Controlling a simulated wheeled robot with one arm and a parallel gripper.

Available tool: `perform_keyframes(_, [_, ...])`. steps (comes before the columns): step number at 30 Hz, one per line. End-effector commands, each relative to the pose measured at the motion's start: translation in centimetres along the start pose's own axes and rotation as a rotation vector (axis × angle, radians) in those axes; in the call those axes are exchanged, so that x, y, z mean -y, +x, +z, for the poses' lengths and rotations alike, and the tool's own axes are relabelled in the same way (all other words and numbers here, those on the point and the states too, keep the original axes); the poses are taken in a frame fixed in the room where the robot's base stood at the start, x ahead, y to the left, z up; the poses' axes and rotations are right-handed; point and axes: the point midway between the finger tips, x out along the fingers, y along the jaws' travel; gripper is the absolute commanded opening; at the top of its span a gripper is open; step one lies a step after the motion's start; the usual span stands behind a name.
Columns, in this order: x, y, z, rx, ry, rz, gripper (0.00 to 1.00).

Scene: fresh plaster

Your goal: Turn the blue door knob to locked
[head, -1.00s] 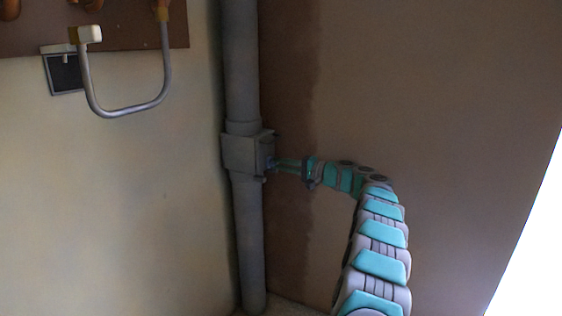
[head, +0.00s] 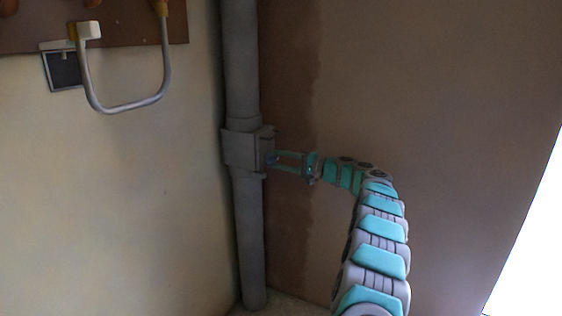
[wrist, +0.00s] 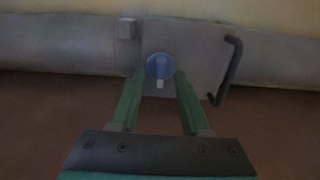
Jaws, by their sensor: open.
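The blue knob (wrist: 160,67) is round with a pale pointer that points down in the wrist view. It sits on a grey box door (wrist: 196,45) on the pipe. My gripper (wrist: 160,80) is open, with one green finger on each side of the knob's lower part. I cannot tell whether the fingertips touch it. In the head view my gripper (head: 275,160) reaches the right face of the grey box (head: 243,150), and the knob is mostly hidden there.
A dark bar handle (wrist: 228,70) stands out from the door, right of the knob. A small grey block (wrist: 127,29) is at its upper left. A vertical grey pipe (head: 241,60) runs along the corner. A metal U-shaped tube (head: 128,108) hangs at the upper left.

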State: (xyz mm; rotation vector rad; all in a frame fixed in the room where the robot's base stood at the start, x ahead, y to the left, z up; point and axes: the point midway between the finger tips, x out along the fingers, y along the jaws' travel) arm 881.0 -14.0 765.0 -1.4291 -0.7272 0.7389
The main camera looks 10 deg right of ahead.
Motion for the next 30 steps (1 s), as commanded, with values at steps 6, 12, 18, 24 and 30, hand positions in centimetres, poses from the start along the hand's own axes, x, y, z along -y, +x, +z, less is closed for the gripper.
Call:
perform_keyframes(6, [0.0, -0.9, -0.1, -0.001, 0.000, -0.001, 0.46])
perform_keyframes(12, [0.0, -4.0, -0.1, -0.001, -0.001, -0.002, 0.46])
perform_keyframes(18, [0.0, -6.7, -0.1, -0.001, -0.001, -0.001, 0.46])
perform_keyframes(24, [-0.1, -7.8, 0.0, 0.001, 0.000, 0.000, 0.46])
perform_keyframes(30, [0.0, -7.8, 0.0, 0.001, 0.000, 0.000, 0.46])
